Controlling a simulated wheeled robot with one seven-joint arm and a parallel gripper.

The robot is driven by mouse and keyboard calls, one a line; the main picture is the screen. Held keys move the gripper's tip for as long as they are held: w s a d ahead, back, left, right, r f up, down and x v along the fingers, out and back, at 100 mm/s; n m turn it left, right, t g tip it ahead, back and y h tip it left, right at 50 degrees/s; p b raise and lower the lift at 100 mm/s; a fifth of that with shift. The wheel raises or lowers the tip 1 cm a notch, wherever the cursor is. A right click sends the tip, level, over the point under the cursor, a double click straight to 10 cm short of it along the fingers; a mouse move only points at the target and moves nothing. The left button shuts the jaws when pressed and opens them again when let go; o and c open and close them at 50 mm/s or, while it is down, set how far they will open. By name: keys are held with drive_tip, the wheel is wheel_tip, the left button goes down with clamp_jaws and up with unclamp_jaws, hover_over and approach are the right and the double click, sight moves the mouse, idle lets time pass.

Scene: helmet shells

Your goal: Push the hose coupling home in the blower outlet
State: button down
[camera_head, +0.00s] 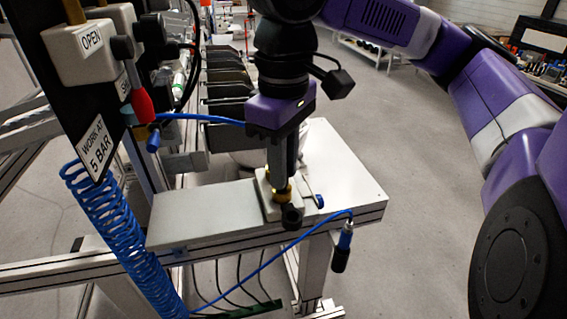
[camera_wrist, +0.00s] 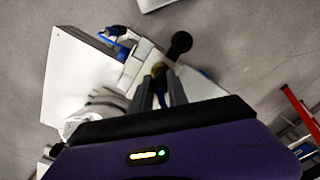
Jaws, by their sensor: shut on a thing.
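My gripper (camera_head: 283,185) points down over the workbench, its two dark fingers shut on a small brass piece. This brass piece, which looks like the hose coupling (camera_head: 282,195), sits at the fingertips, at the top of a pale block (camera_head: 268,207). The wrist view shows the brass end (camera_wrist: 158,69) between the fingertips, over the pale block (camera_wrist: 135,65). A black round knob or stub (camera_head: 292,217) stands at the block's front. It also shows in the wrist view (camera_wrist: 180,43). I cannot clearly make out the blower outlet or how deep the coupling sits; the fingers hide the joint.
A grey plate (camera_head: 200,215) lies left of the block on the white bench (camera_head: 345,180). A blue coiled hose (camera_head: 115,215) hangs at the left below a panel with valves. A blue line runs to a black-handled tool (camera_head: 342,248) at the bench's front edge. Dark bins stand behind.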

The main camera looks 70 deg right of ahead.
idle(0.4)
drive_tip(key=c, duration=1.2)
unclamp_jaws()
wheel_tip(320, 180, up, 8)
drive_tip(key=shift+f, duration=0.15)
